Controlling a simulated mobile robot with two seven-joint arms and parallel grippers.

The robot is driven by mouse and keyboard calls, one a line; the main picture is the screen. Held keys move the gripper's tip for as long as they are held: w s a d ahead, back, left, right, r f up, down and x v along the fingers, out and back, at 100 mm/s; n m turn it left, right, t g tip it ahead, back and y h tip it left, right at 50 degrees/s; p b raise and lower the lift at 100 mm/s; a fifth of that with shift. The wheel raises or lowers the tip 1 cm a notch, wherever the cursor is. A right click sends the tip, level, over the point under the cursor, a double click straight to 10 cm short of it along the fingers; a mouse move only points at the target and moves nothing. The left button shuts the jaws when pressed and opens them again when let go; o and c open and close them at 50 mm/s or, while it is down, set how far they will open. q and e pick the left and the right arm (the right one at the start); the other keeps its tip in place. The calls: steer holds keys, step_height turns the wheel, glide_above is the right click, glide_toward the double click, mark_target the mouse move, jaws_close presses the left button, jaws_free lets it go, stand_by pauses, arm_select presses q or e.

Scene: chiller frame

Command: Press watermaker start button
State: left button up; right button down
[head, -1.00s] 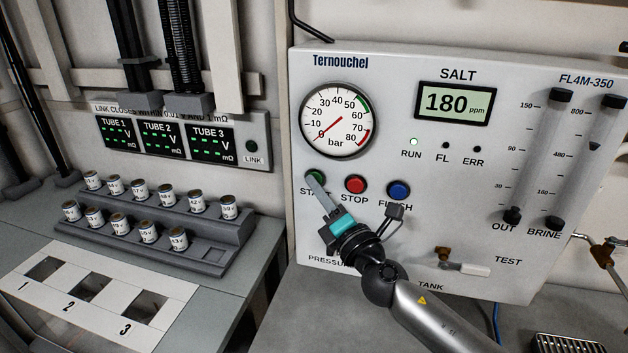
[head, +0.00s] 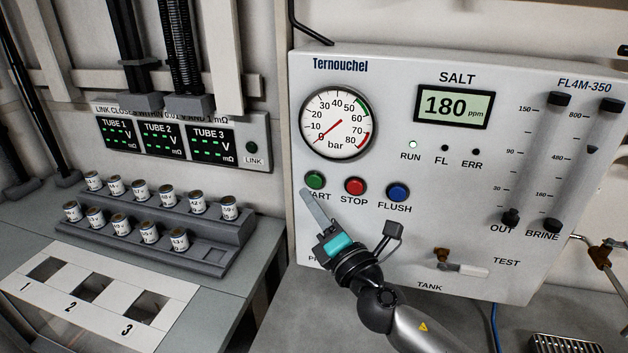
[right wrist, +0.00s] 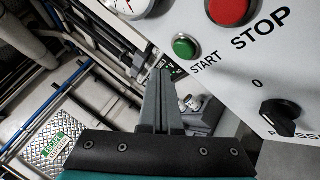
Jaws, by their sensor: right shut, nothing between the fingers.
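The watermaker panel (head: 480,185) is a white box with a gauge, a display and buttons. Its green START button (head: 315,180) is at the left of the button row and also shows in the right wrist view (right wrist: 185,47). The red STOP button (head: 355,186) and blue FLUSH button (head: 398,191) are to its right. The gripper partly covers the START label. My left gripper is out of view.
A pressure gauge (head: 339,123) reads near 0. The salt display (head: 454,106) reads 180 ppm. A black pressure knob (right wrist: 282,117) is below the buttons. At left, a grey stepped rack (head: 190,232) holds several small cans. A valve handle (head: 465,268) juts from the panel at lower right.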

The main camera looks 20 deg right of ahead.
steer(key=shift+s+a, duration=0.8)
steer(key=shift+s, duration=0.35)
